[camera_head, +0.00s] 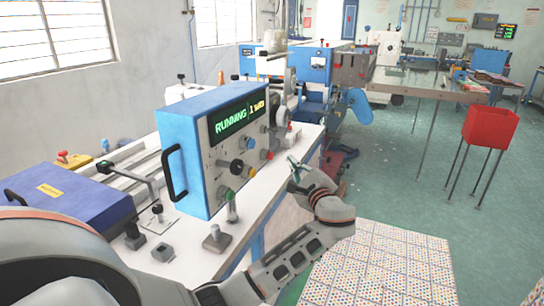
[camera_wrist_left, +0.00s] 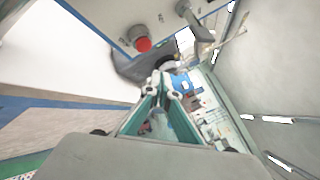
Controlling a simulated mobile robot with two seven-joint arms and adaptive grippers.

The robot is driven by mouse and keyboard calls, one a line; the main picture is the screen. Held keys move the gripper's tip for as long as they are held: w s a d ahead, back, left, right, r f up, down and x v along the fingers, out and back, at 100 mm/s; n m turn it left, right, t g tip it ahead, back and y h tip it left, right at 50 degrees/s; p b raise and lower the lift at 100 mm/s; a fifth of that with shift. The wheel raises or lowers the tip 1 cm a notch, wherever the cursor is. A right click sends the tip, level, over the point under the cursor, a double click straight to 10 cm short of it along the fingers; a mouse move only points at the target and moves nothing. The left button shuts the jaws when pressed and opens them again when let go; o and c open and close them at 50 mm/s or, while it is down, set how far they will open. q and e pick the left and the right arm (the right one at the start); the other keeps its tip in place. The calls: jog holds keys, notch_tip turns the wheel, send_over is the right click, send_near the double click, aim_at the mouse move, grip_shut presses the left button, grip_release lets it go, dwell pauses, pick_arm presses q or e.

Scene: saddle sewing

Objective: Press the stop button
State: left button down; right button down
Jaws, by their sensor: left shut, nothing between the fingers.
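The blue control box (camera_head: 184,135) stands on the white machine table, its grey front panel facing right. Its green display (camera_head: 236,116) reads RUNNING. A red button (camera_head: 269,155) sits on the panel's right side; a red button in a grey collar (camera_wrist_left: 143,44) also shows in the left wrist view. Which one is the stop button is not readable. My left gripper (camera_head: 294,170) is shut and empty, just right of the panel, apart from the red button. In the left wrist view its fingertips (camera_wrist_left: 167,76) meet below and right of the button. My right gripper is not in view.
Other knobs and coloured buttons crowd the panel, including a black knob (camera_head: 237,167). A short grey post (camera_head: 216,238) stands on the table before the box. A dotted sheet (camera_head: 380,268) lies at lower right. A red bin (camera_head: 490,127) stands on the right; floor between is open.

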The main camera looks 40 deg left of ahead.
aim_at(270, 156)
pick_arm(q)
jog(key=shift+s+a+p, duration=0.2)
jog(key=shift+a+p, duration=0.1)
jog(key=shift+a, duration=0.5)
jog(key=shift+s+a+p, duration=0.15)
jog(key=shift+a+p, duration=0.15)
jog(key=shift+a, duration=0.6)
jog(key=shift+s+a, duration=0.1)
jog(key=shift+a, duration=0.25)
jog(key=shift+s+a+p, duration=0.1)
jog(key=shift+a+p, duration=0.4)
jog(key=shift+p, duration=0.05)
dwell(0.9)
jog(key=shift+d, duration=0.9)
